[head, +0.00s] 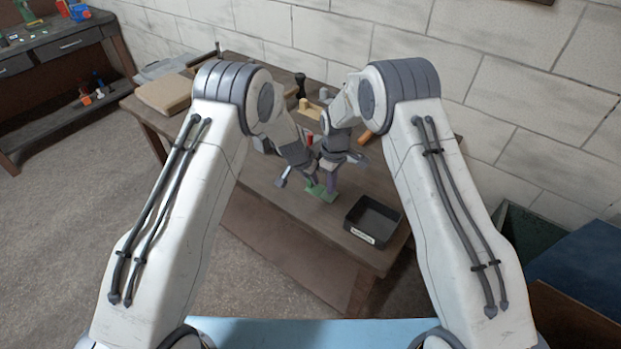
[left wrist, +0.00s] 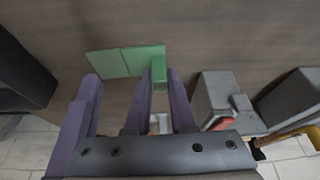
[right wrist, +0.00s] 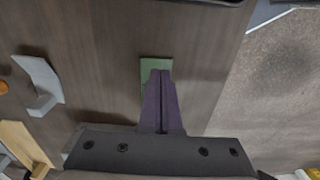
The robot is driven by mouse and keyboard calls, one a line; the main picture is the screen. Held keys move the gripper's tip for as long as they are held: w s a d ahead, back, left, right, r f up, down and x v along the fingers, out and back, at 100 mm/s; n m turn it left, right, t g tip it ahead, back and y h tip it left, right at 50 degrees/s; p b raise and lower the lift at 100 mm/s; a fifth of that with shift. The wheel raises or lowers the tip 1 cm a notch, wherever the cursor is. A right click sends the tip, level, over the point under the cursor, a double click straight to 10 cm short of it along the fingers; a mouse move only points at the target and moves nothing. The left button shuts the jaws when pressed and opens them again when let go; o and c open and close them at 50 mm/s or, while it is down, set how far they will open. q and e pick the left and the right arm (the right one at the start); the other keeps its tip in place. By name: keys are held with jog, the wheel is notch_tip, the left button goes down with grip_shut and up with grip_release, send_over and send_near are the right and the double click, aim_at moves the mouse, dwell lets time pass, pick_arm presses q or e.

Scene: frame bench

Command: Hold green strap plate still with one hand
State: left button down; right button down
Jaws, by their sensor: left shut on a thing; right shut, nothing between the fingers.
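The green strap plate (head: 321,193) lies on the bench near its front edge. In the left wrist view the plate (left wrist: 118,62) is flat with an upright green tab (left wrist: 159,77) at its right end. My left gripper (left wrist: 160,82) is shut on that tab of the plate. My right gripper (right wrist: 161,73) is shut and empty, its purple fingertips over the plate (right wrist: 150,64) in the right wrist view. Whether the tips touch the plate I cannot tell. In the head view the right fingers (head: 332,187) point down beside the left ones.
A black labelled tray (head: 350,229) stands right of the plate. A grey angled bracket (right wrist: 40,86) and a yellow piece (right wrist: 24,145) lie left in the right wrist view. Grey blocks (left wrist: 213,92) stand close right of my left fingers. A cardboard box (head: 165,95) is at back left.

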jog(key=shift+w+d+r, duration=0.1)
jog(key=shift+w+r, duration=0.05)
jog(key=shift+r, duration=2.5)
pick_arm(q)
jog(key=c, duration=0.7)
grip_release()
jog(key=shift+r, duration=0.1)
